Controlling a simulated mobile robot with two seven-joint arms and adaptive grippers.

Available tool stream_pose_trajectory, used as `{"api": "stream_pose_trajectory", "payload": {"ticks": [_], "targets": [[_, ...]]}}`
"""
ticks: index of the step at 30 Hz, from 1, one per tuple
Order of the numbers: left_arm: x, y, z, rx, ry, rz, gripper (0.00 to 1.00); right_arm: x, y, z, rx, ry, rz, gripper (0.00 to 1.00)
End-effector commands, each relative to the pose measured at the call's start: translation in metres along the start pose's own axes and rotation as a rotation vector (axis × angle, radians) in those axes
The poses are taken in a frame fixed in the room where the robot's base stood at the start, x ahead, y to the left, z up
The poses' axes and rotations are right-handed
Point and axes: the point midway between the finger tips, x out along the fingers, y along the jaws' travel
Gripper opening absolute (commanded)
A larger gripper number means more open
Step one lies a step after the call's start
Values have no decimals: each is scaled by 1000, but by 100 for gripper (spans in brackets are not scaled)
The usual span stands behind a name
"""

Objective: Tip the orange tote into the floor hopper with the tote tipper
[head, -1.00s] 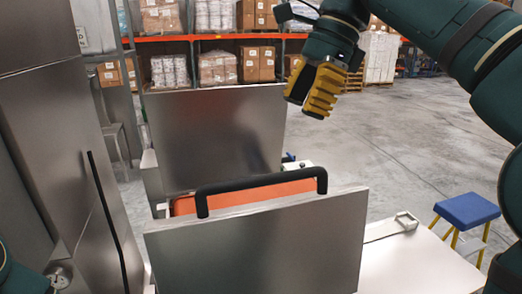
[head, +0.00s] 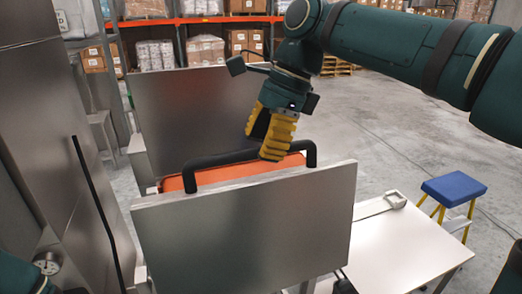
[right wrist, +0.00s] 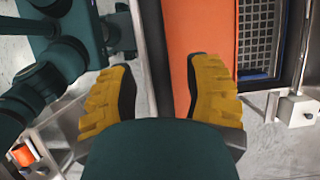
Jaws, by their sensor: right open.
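The orange tote (head: 282,166) sits between the two upright steel panels of the tote tipper (head: 240,235); mostly its rim shows. A black bar handle (head: 225,158) stands along the top of the near panel. My right gripper (head: 268,138), with yellow fingers, is open at the right part of this handle. In the right wrist view the black handle (right wrist: 154,45) runs between the open fingers (right wrist: 160,75), with the orange tote (right wrist: 185,45) beside it. I cannot tell whether a finger touches the bar. My left gripper is out of view. I cannot make out the floor hopper.
A tall steel cabinet (head: 35,150) with a long black rod stands close on the left. A pale table (head: 405,245) and a blue stool (head: 453,188) are at right. A white switch box (right wrist: 297,109) shows in the right wrist view. Open floor lies behind, before racks of boxes.

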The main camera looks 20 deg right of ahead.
Motion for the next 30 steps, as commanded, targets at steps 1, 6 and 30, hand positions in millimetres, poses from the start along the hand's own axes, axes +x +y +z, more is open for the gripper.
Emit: {"api": "stream_pose_trajectory", "payload": {"ticks": [1, 6, 30], "targets": [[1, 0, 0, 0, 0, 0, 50, 5, 0, 0, 0, 0, 1, 50], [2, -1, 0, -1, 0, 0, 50, 11, 0, 0, 0, 0, 0, 50], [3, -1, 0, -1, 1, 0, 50, 12, 1, 0, -1, 1, 1, 0]]}}
